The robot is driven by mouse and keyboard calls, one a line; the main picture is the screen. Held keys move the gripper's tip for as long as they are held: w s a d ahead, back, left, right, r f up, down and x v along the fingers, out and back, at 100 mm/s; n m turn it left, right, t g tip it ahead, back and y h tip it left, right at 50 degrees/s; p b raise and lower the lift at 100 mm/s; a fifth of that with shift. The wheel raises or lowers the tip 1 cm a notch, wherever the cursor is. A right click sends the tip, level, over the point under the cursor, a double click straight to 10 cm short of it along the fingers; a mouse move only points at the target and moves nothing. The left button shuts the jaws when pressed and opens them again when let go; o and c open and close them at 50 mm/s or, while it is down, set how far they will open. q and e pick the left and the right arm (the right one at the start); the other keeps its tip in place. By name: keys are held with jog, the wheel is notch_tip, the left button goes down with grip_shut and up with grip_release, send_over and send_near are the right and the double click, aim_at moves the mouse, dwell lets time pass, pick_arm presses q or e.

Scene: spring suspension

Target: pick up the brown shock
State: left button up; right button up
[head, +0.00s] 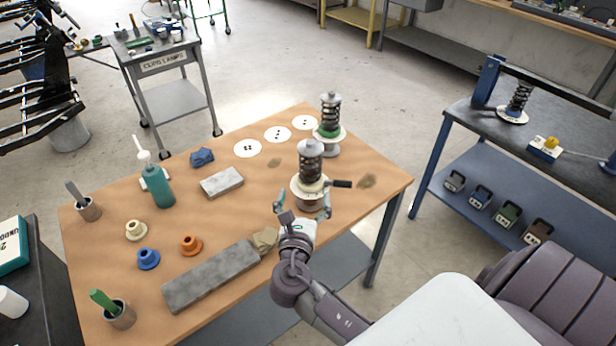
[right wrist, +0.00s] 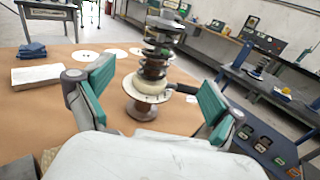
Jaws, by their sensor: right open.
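The brown shock (head: 311,172) stands upright near the right side of the wooden table, with a dark coil, a grey top cap, a cream collar and a brown base. In the right wrist view it (right wrist: 154,70) stands ahead, between the finger directions. My right gripper (head: 302,207) is open, its two teal-padded fingers on the near side of the brown base. In the right wrist view the gripper (right wrist: 152,95) holds nothing between its fingers. A second shock (head: 330,116) with a green band stands behind it. My left gripper is not in view.
A dark handle (head: 341,184) sticks out right from the brown shock's collar. A long grey block (head: 211,276), a crumpled tan cloth (head: 264,240) and a pale block (head: 222,182) lie to the left. White discs (head: 277,134) lie behind. A blue-framed bench (head: 470,125) stands right.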

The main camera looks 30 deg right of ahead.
aim_at(310, 165)
jog(key=x, duration=0.3)
jog(key=p+x, duration=0.1)
jog(key=x, duration=0.5)
jog(key=shift+r+p, duration=0.3)
jog(key=shift+p, duration=0.1)
jog(key=x, duration=0.3)
jog(key=p+x, duration=0.1)
jog(key=x, duration=0.1)
jog(key=shift+f, duration=0.35)
jog(key=shift+a, duration=0.1)
jog(key=shift+c, duration=0.8)
jog(key=c, duration=1.6)
jog(key=shift+r, duration=0.15)
grip_shut()
